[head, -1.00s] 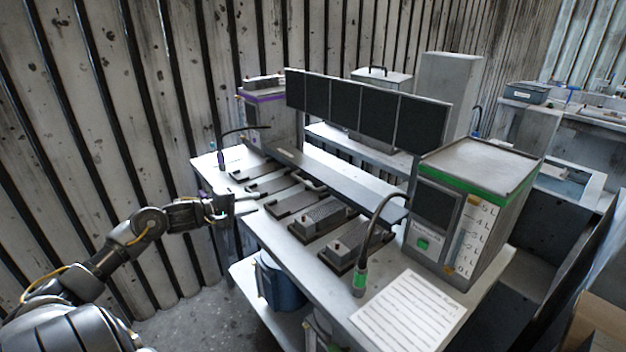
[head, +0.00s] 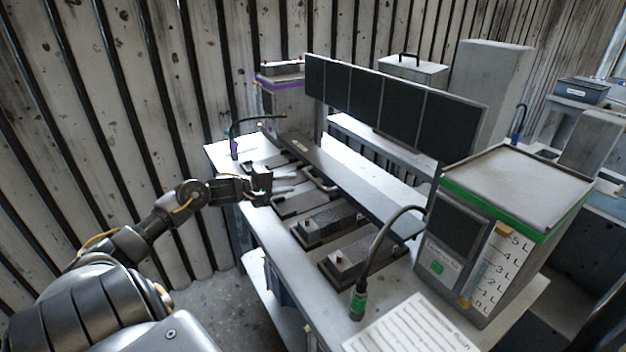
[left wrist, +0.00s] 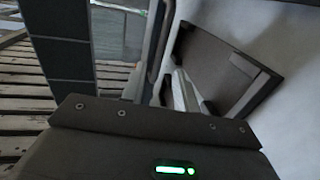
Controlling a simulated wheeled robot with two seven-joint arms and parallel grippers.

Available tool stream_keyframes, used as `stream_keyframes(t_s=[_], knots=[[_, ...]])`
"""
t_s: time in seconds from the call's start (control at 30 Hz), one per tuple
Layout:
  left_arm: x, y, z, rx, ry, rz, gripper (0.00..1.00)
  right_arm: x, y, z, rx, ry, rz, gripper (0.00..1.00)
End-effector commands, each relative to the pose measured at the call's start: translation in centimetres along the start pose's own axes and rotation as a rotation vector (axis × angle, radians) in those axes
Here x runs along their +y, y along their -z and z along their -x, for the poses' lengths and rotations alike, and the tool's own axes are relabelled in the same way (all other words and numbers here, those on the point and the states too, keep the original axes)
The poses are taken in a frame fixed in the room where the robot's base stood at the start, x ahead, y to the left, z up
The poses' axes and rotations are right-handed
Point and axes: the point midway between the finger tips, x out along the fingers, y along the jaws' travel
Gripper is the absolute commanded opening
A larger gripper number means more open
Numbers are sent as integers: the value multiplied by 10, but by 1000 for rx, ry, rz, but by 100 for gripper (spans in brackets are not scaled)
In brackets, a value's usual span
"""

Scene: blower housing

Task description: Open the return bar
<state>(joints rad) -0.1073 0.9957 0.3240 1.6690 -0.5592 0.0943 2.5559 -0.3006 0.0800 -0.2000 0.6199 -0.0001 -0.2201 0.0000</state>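A long grey bar (head: 350,180) runs lengthwise along the workbench (head: 400,295), behind a row of dark plates and in front of the black panels. I cannot tell for sure that it is the return bar. In the left wrist view the fingers (left wrist: 180,92) show beside a dark framed plate (left wrist: 225,75). My right gripper is out of view.
Metal blocks (head: 330,222) sit on front plates. A purple-trimmed box (head: 282,95) and another gooseneck (head: 235,145) stand at the far left end.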

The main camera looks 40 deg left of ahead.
Motion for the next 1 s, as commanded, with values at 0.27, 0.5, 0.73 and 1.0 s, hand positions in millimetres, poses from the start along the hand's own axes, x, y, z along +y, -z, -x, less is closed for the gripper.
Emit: stream_keyframes(t_s=[0.27,0.5,0.73,1.0], knots=[[2,2,-44,4,-4,1,30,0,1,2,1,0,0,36],[1,2,-75,5,-2,1,30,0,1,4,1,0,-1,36],[0,2,-88,5,-1,0,30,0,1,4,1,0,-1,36],[-1,2,-89,5,0,0,30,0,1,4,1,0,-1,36]])
